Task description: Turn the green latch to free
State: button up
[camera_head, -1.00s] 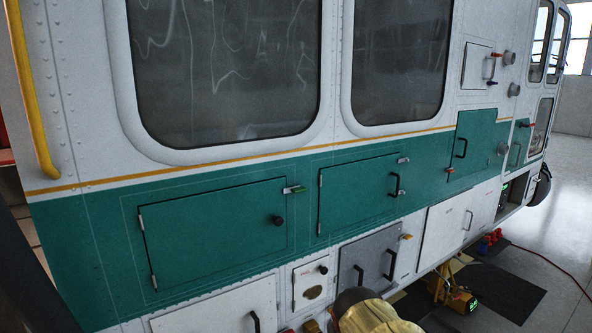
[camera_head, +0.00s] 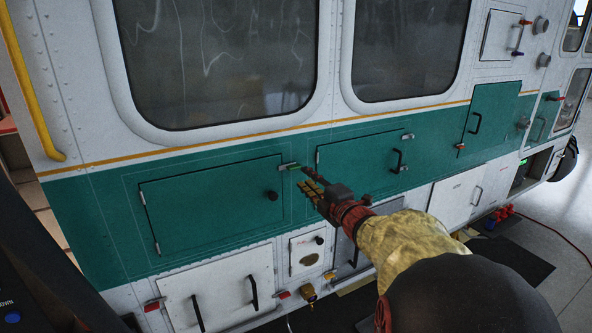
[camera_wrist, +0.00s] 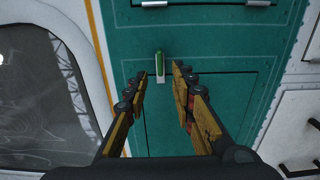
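The green latch (camera_head: 289,166) is a small green lever on a pale mount at the upper right corner of a green hatch door (camera_head: 215,205) with a round black knob. In the wrist view the green latch (camera_wrist: 159,60) stands upright in the picture, beyond the fingertips and between their lines. My gripper (camera_head: 312,185) is just right of and below the latch in the head view. Its two yellow-padded fingers (camera_wrist: 162,80) are apart in the wrist view, with nothing between them. I see no contact with the latch.
A second green hatch (camera_head: 358,165) with a black handle is to the right. White lower doors (camera_head: 220,290) with black handles, a small white panel (camera_head: 310,248) and a yellow rail (camera_head: 30,90) are on the same vehicle side. Windows are above.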

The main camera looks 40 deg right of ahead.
aim_at(296, 169)
jog(key=p+x, duration=0.1)
jog(key=x, duration=0.6)
jog(key=shift+w, duration=0.15)
jog(key=shift+d, duration=0.1)
jog(key=shift+c, duration=0.4)
grip_shut()
